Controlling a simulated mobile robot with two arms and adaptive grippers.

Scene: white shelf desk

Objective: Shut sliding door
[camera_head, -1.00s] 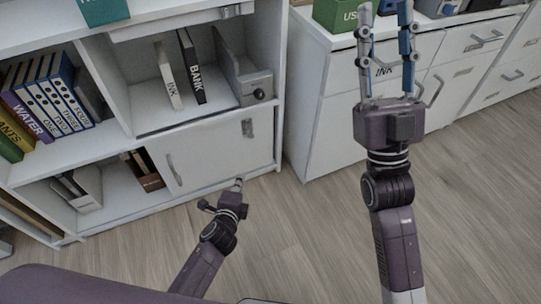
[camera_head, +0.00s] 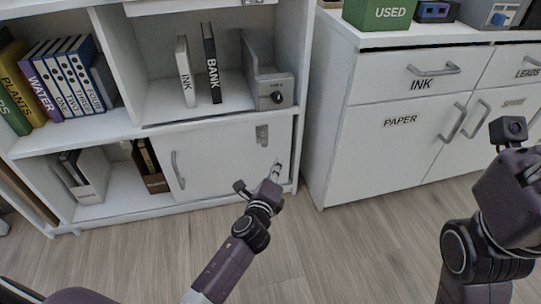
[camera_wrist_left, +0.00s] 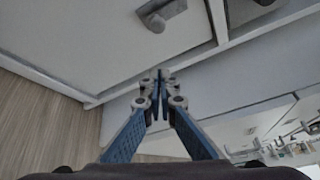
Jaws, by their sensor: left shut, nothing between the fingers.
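The white sliding door (camera_head: 222,160) covers the right part of the low shelf compartment; the left part stands open. A grey handle (camera_head: 177,170) is near its left edge, and another grey fitting (camera_head: 262,135) is near its upper right. My left gripper (camera_head: 277,170) is shut and empty in front of the door's right end, beside the cabinet's right side. In the left wrist view its closed fingertips (camera_wrist_left: 160,76) are near the door's edge, with a grey handle (camera_wrist_left: 162,14) above them. I cannot tell whether they touch. My right gripper's body is at the right edge; its fingers are hidden.
Books and a white holder (camera_head: 92,180) are in the open low compartment. Binders (camera_head: 65,80) and a grey box (camera_head: 274,90) stand on the shelf above. A white drawer cabinet (camera_head: 400,125) stands to the right. The wooden floor (camera_head: 330,250) is clear.

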